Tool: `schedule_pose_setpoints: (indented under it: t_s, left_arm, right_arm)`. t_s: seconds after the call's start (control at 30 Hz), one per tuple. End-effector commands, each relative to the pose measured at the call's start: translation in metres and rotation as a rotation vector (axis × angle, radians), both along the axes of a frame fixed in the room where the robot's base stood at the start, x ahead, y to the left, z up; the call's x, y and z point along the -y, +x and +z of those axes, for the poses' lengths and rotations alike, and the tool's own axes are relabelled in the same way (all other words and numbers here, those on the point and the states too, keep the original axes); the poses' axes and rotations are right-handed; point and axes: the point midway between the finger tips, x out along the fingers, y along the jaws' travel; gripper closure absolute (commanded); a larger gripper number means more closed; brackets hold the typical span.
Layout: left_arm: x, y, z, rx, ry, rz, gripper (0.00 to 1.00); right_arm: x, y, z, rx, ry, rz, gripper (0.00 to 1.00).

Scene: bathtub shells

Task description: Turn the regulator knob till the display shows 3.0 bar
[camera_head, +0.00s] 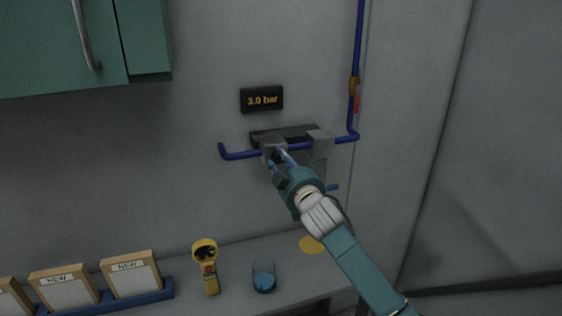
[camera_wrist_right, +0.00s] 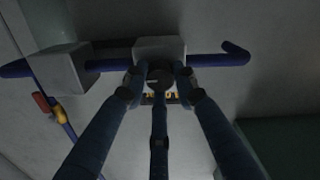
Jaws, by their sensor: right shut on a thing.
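The display (camera_head: 262,98) on the wall reads 3.0 bar. Below it, the regulator block (camera_head: 272,146) sits on a blue pipe, and it also shows in the right wrist view (camera_wrist_right: 160,46). My right gripper (camera_head: 281,157) reaches up to the front of this block. In the right wrist view the fingers of my right gripper (camera_wrist_right: 159,82) are on both sides of the dark round regulator knob (camera_wrist_right: 160,75), shut on it. The knob is mostly hidden by the gripper in the head view. My left gripper is in neither view.
A second grey block (camera_head: 320,139) sits on the blue pipe (camera_head: 347,138) to the right. A green cabinet (camera_head: 60,45) hangs upper left.

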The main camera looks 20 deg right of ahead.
Motion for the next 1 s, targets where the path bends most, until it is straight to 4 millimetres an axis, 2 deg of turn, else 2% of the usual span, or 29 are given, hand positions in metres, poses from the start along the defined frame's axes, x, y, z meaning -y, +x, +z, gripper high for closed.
schedule_pose_setpoints:
  t_s: [0.03,0.2,0.23,0.3,0.67,0.77,1.0]
  left_arm:
    - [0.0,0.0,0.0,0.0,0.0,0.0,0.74]
    - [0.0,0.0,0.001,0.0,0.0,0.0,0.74]
    - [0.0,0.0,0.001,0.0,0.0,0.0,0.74]
    - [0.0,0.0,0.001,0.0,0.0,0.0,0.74]
    - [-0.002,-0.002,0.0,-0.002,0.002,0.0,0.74]
    - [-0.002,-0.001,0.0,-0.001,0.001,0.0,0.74]
    - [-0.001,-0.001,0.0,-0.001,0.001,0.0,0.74]
  right_arm:
    - [0.0,0.0,0.01,0.02,0.001,0.003,0.99]
    - [-0.001,0.0,0.011,0.02,0.002,0.003,0.99]
    - [0.0,0.0,0.011,0.02,0.002,0.003,0.69]
    - [-0.001,0.0,0.01,0.02,0.002,0.003,0.55]
    - [0.0,-0.003,0.004,0.008,0.002,0.002,0.54]
    - [0.0,-0.014,0.003,0.008,0.001,0.003,0.54]
    - [0.001,-0.064,0.003,0.009,0.0,0.003,0.54]
